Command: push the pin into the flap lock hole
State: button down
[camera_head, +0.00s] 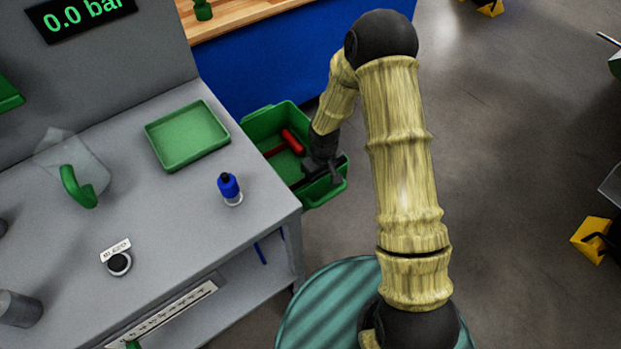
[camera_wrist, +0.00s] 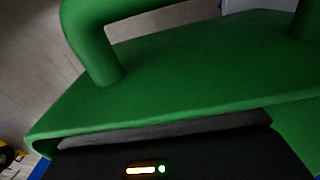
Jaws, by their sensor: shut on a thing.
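My gripper (camera_head: 323,170) is at the end of my bent arm, low over the near right part of a green bin (camera_head: 262,124) beside the grey bench. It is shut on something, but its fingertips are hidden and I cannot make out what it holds. In the wrist view, a broad green surface (camera_wrist: 190,65) with a curved green bar (camera_wrist: 88,45) fills most of the picture, close in front of the dark gripper body. I cannot make out the pin, the flap lock or its hole in either view.
A red object (camera_head: 292,141) lies in the bin. The grey bench (camera_head: 185,225) bears a green tray (camera_head: 188,136), a blue bottle (camera_head: 229,187) and a clear jug with a green handle (camera_head: 78,187). A blue, wood-topped counter (camera_head: 255,65) stands behind. Open floor lies right of my arm.

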notch_tip(320, 180, up, 11)
jog(key=p, duration=0.9)
jog(key=shift+r, duration=0.2)
dwell(0.8)
notch_tip(320, 180, up, 7)
jog(key=p, duration=0.4)
jog(key=w+d+f+m+b, duration=0.1)
jog(key=w+d+m+b, duration=0.1)
jog(key=d+m, duration=0.4)
jog(key=d, duration=0.4)
jog(key=shift+f+m, duration=0.2)
jog(key=shift+m, duration=0.1)
jog(key=shift+r+p, duration=0.15)
jog(key=shift+p, duration=0.5)
